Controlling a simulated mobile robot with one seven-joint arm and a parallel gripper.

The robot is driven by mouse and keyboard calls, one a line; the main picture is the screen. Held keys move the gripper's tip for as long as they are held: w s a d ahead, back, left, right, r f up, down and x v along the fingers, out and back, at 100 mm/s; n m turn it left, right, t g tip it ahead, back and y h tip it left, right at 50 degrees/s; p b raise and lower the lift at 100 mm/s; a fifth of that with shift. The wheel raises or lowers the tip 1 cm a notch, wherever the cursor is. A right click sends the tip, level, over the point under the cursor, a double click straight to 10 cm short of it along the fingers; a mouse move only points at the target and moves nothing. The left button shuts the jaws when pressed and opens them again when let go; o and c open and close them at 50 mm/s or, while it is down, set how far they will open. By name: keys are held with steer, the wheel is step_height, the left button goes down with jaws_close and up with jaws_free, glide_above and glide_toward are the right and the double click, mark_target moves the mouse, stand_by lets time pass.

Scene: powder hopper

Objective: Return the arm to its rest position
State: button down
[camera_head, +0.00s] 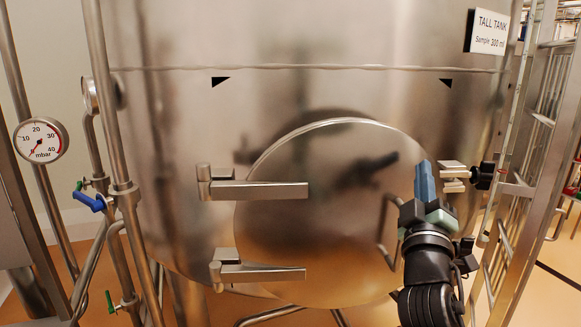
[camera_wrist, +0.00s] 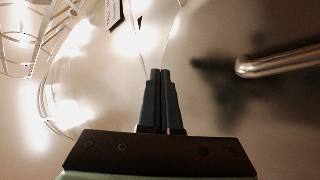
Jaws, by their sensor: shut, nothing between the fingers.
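My gripper (camera_head: 425,175) is in front of the right part of the tank's round door, its fingers pointing up. In the wrist view my gripper (camera_wrist: 160,75) shows its two dark fingers pressed together with nothing between them. My dark arm reaches up from the lower right of the head view. The round metal door (camera_head: 320,240) looks closed against the tank (camera_head: 290,100). Its bent handle (camera_head: 384,232) is just left of my gripper and apart from it. A metal bar, seemingly this handle, shows at the right of the wrist view (camera_wrist: 285,62).
Two hinge arms (camera_head: 255,190) cross the door's left side. A latch with pale plates (camera_head: 454,176) and a black knob (camera_head: 484,176) is close to the right of my gripper. A ladder frame (camera_head: 530,180) stands at right. Pipes with a gauge (camera_head: 41,140) stand at left.

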steer(key=s+a+r+m+t+y, duration=0.1)
steer(key=s+a+r+m+t, duration=0.15)
steer(key=s+a+r, duration=0.4)
steer(key=s+a+r+m+t+y, duration=0.1)
steer(key=s+a+r+m, duration=0.25)
steer(key=a+r, duration=0.5)
steer(key=s+a+r+t+y, duration=0.1)
steer(key=s+a+r+y, duration=0.1)
steer(key=s+a, duration=0.3)
steer(key=s+a+r+t+y, duration=0.1)
steer(key=s+a+r+y, duration=0.2)
steer(key=s, duration=0.7)
steer(key=shift+s+a+r+m, duration=0.3)
steer(key=shift+a+r, duration=0.25)
steer(key=shift+a, duration=0.35)
